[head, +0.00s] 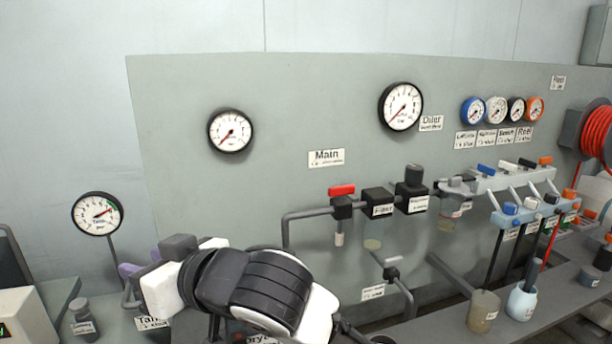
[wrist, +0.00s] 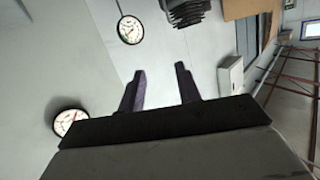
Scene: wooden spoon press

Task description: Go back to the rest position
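My gripper (wrist: 160,88) shows in the wrist view with its two purple fingers standing apart and nothing between them, so it is open and empty. In the head view my arm is folded at the bottom left, in front of the panel's lower left corner. A bit of purple finger shows beside the white wrist part there, and the rest of the gripper is hidden behind the arm. The tank gauge (head: 97,213) is to the left of the gripper.
A grey panel (head: 290,100) carries two large gauges, a red-handled valve (head: 341,191), and a manifold with coloured valves (head: 510,180). Two cups (head: 521,302) stand on the shelf at right. A red hose reel (head: 597,132) is at far right. A small labelled jar (head: 83,316) stands at lower left.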

